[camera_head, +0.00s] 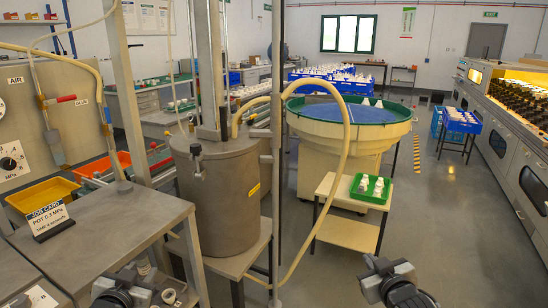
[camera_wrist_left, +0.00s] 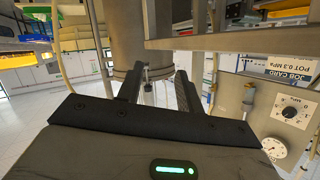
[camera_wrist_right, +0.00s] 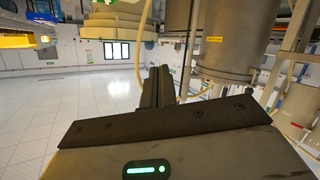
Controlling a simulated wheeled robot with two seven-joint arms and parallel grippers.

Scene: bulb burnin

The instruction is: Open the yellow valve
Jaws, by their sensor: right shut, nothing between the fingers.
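A wall panel marked AIR stands at the left edge of the head view. It carries a brass valve with a red lever (camera_head: 66,98), a pale yellow hose (camera_head: 72,57) and a black knob with a dial (camera_head: 10,162). I cannot make out a clearly yellow valve handle. A brass fitting (camera_wrist_left: 248,97) and the knob (camera_wrist_left: 289,112) show on a panel in the left wrist view. My left gripper (camera_wrist_left: 158,78) is open and empty, apart from the panel. My right gripper (camera_wrist_right: 157,74) is shut and empty, low at the front right in the head view.
A grey pot (camera_head: 220,195) stands on a bench in the middle left, with a hose looping from it. A grey table (camera_head: 110,225) with a job card (camera_head: 49,218) is in front of the panel. A green tray (camera_head: 370,189) sits on a stand. The floor at right (camera_head: 465,230) is clear.

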